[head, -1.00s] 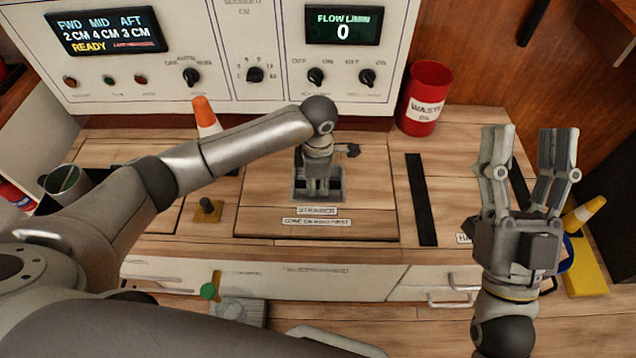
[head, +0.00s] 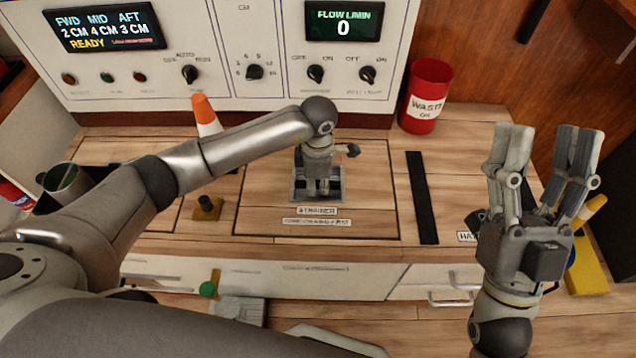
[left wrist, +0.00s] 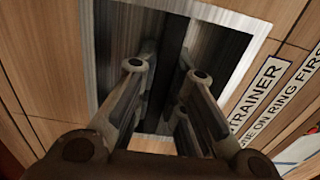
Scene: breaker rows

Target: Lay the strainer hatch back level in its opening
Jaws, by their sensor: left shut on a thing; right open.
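The strainer hatch (head: 362,195) is a wooden panel in the worktop, marked with a STRAINER label (head: 317,211). It looks level with the wood around it, with a thin dark seam at its edges. A metal-lined recess (head: 298,195) is set in it. My left gripper (head: 318,188) points down into this recess. In the left wrist view its fingers (left wrist: 165,90) are shut on a dark bar (left wrist: 174,45) inside the recess; their tips are partly hidden. My right gripper (head: 543,135) is open and empty, raised at the right.
A red waste bin (head: 425,97) stands behind the hatch at right, by the control panel (head: 290,20). An orange and white cone (head: 205,115) stands at back left. A black strip (head: 421,198) lies right of the hatch. A brass-coloured fitting (head: 207,209) is at its left.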

